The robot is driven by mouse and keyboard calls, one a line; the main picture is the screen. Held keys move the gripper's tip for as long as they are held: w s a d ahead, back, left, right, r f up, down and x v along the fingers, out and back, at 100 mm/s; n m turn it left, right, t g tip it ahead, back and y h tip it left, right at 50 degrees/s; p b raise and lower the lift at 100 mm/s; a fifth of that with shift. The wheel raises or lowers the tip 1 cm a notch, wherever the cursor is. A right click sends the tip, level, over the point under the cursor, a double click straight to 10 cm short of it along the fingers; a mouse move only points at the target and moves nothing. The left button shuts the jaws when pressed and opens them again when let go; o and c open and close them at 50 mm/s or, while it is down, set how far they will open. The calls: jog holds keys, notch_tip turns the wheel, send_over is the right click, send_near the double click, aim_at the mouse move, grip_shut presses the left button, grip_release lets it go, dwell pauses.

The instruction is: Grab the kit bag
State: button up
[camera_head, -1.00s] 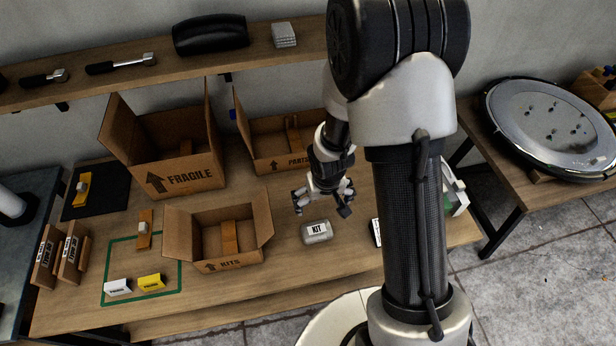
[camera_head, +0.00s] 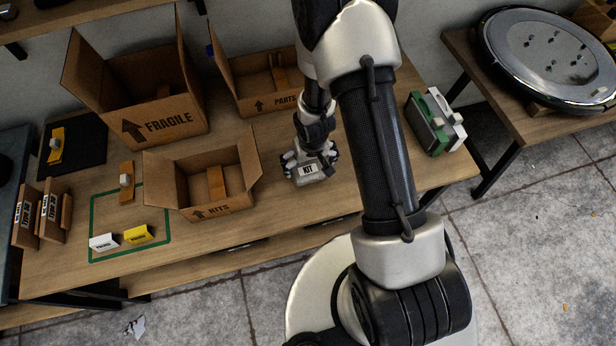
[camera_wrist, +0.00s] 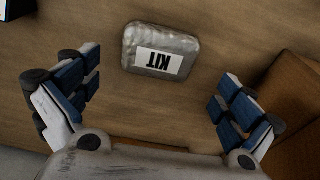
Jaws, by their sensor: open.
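The kit bag (camera_head: 306,173) is a small silvery-grey pouch with a white label reading KIT. It lies on the wooden workbench, to the right of the open KITS box. In the wrist view the kit bag (camera_wrist: 160,52) is near the top centre, its label upside down. My gripper (camera_head: 309,160) is right above and behind the bag in the head view, partly overlapping it. In the wrist view my gripper (camera_wrist: 155,97) is open, with blue-padded fingers set wide to either side. The bag lies ahead of the gap, apart from both fingers.
The KITS box (camera_head: 218,205) stands left of the bag; a cardboard wall (camera_wrist: 290,105) shows close to the right finger in the wrist view. The PARTS box (camera_head: 265,104) and FRAGILE box (camera_head: 158,123) stand behind. A green-and-white item (camera_head: 436,121) stands to the right. Bare bench lies around the bag.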

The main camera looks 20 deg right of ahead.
aim_at(308, 170)
jog(key=f+b, duration=0.1)
jog(key=f, duration=0.1)
jog(key=f+b, duration=0.1)
jog(key=f, duration=0.1)
jog(key=w+f+b, duration=0.1)
jog(key=f+b, duration=0.1)
jog(key=shift+f, duration=0.35)
jog(key=shift+r, duration=0.1)
jog(key=c, duration=1)
jog(key=shift+c, duration=0.2)
notch_tip(308, 170, up, 20)
jog(key=p, duration=1.9)
